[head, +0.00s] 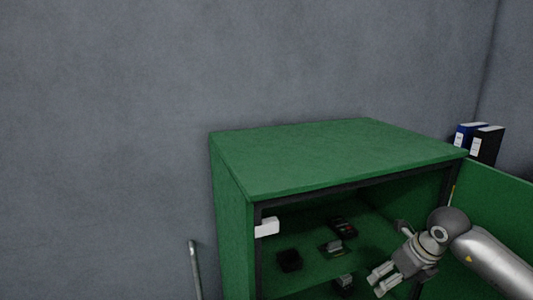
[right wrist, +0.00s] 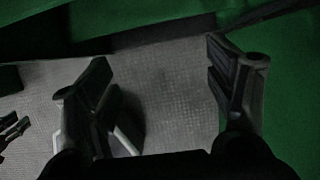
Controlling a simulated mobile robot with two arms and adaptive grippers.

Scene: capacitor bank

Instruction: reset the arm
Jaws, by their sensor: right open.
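My right gripper (head: 380,283) is in front of the open green cabinet (head: 320,150), at the right side of its opening. In the right wrist view its two fingers (right wrist: 165,90) stand wide apart with nothing between them. Grey floor shows behind the fingers. My left gripper is in neither view.
The cabinet's door (head: 500,205) stands open at the right, close to my right arm. Small items lie on the shelf, among them a black box (head: 289,261) and a dark device (head: 342,228). Binders (head: 487,145) stand behind. A grey pole (head: 195,270) is left of the cabinet.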

